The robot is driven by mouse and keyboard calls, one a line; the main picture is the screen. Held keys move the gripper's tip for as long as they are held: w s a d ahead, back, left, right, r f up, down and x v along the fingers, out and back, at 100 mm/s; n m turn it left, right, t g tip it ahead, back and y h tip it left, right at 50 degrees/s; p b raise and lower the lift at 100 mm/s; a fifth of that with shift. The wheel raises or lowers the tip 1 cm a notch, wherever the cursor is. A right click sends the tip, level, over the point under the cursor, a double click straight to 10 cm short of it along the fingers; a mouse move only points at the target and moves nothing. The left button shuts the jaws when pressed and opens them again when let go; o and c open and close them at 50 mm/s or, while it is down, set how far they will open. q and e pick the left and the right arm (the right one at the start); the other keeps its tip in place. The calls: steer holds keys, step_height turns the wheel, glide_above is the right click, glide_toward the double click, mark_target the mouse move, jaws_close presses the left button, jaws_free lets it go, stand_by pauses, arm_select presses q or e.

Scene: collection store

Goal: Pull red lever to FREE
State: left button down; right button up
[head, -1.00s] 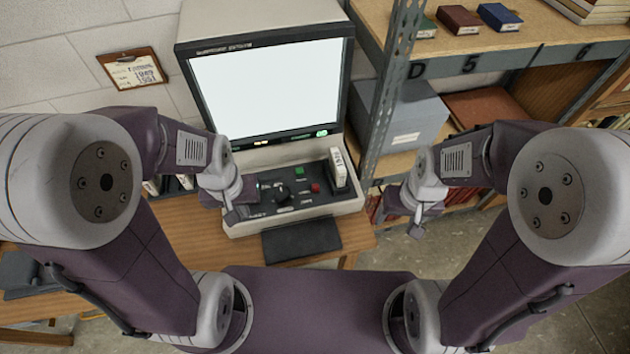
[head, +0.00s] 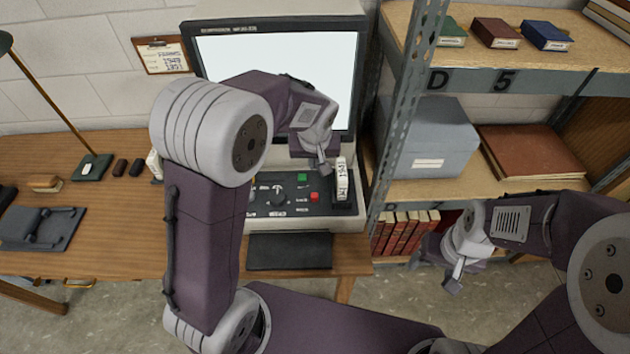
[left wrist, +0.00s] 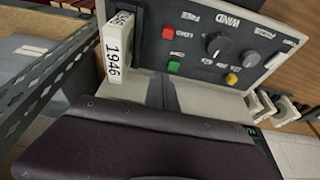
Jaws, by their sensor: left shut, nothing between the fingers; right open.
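The red lever (head: 314,196) is a small red piece on the dark control panel (head: 265,200) of the reader with the bright screen. It also shows in the left wrist view (left wrist: 168,32), near printed labels; its setting is too small to tell. My left gripper (head: 323,169) is shut and empty, just behind and above the red lever in the head view, apart from it. Its dark fingers (left wrist: 163,96) show in the left wrist view, below the green button (left wrist: 173,66). My right gripper (head: 454,284) is open and empty, in front of the shelving.
A white box marked with a number (head: 342,180) stands at the panel's right end, close to my left gripper. A dark knob (head: 277,197) is left of the lever, and a yellow button (left wrist: 231,79) shows too. A metal shelf post (head: 405,110) rises on the right.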

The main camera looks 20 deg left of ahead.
mark_target(314, 197)
arm_select(q)
steer(key=x, duration=0.9)
steer(key=shift+s+a+b, duration=0.15)
steer(key=shift+a+b, duration=0.1)
steer(key=shift+b, duration=0.05)
steer(key=shift+d+f, duration=0.15)
steer(key=shift+f, duration=0.3)
steer(key=s, duration=0.3)
steer(key=shift+s+d+r, duration=0.1)
steer(key=shift+d+r, duration=0.05)
steer(key=shift+d, duration=0.2)
steer(key=shift+s, duration=0.2)
steer(key=shift+w+d, duration=0.1)
